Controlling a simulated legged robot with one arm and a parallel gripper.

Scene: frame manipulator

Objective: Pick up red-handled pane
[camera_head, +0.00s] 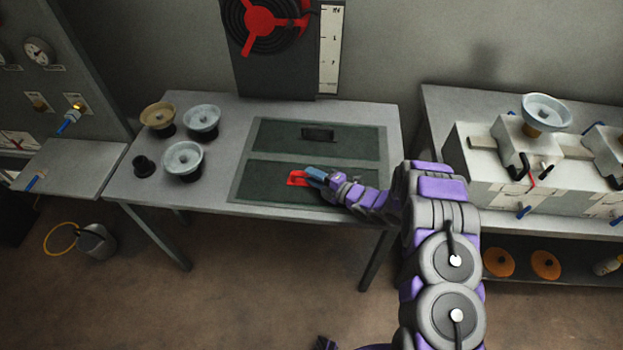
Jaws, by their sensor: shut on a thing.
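The red-handled pane (262,190) is a dark green panel lying flat in the front half of a frame on the middle table. Its red handle (296,178) shows at the left of my gripper's tip. My gripper (314,176) reaches in from the right, low over the pane, and is shut on the red handle. The fingers hide part of the handle. A second dark green pane with a black handle (319,134) lies behind it. I cannot tell whether the held pane is raised from the frame.
Pale bowls (184,158) and a tan bowl (159,116) stand left of the frame on the table (225,110). A panel with a red-spoked wheel (268,22) stands at the back. White boxes (480,170) fill the right table. A bucket (96,243) is on the floor.

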